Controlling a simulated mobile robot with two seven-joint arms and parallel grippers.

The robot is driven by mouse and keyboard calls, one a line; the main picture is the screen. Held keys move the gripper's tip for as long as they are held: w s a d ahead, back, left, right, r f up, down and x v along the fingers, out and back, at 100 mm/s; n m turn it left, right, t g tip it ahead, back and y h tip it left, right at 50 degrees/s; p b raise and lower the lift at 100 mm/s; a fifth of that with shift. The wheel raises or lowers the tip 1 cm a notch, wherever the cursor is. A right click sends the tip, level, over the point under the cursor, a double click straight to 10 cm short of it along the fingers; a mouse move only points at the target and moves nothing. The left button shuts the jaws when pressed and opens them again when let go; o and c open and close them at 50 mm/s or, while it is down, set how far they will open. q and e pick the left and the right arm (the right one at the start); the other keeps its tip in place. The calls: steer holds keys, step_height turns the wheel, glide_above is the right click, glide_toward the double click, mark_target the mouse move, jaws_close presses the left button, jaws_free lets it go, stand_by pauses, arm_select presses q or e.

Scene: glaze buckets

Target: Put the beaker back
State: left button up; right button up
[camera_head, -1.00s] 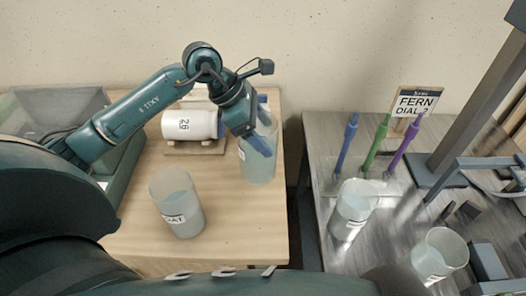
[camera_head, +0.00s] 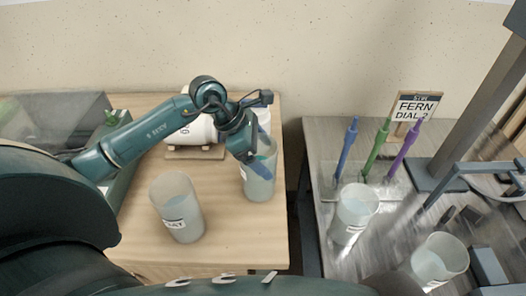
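Several translucent beakers with pale blue contents are in view, and I cannot tell which one the task means. One beaker (camera_head: 259,181) stands upright at the right edge of the wooden table, with my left gripper (camera_head: 262,160) at its rim. One blue finger overlaps the beaker's near upper wall; whether the fingers are closed on the wall is not clear. A second beaker (camera_head: 178,212) with a partly readable label stands nearer on the same table. Two more beakers, one upright (camera_head: 352,217) and one farther right (camera_head: 438,260), are on the grey table. My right gripper is not in view.
A white jar (camera_head: 196,130) lies on a small stand behind my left arm. On the grey table (camera_head: 320,142), blue, green and purple tools (camera_head: 377,150) stand before a "FERN DIAL 2" sign (camera_head: 414,106). A gap separates the tables. Bare wood lies between the two left beakers.

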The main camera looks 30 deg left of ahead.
arm_select(q)
steer(key=shift+o, duration=1)
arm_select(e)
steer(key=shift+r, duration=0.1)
arm_select(q)
steer(key=shift+r, duration=0.15)
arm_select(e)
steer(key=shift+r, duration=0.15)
arm_select(q)
steer(key=shift+a+r, duration=0.2)
steer(key=shift+r, duration=0.05)
arm_select(e)
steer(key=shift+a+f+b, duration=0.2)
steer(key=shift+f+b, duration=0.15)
steer(key=shift+b, duration=0.1)
arm_select(q)
steer(key=v, duration=1.1)
steer(key=shift+s+r, duration=0.2)
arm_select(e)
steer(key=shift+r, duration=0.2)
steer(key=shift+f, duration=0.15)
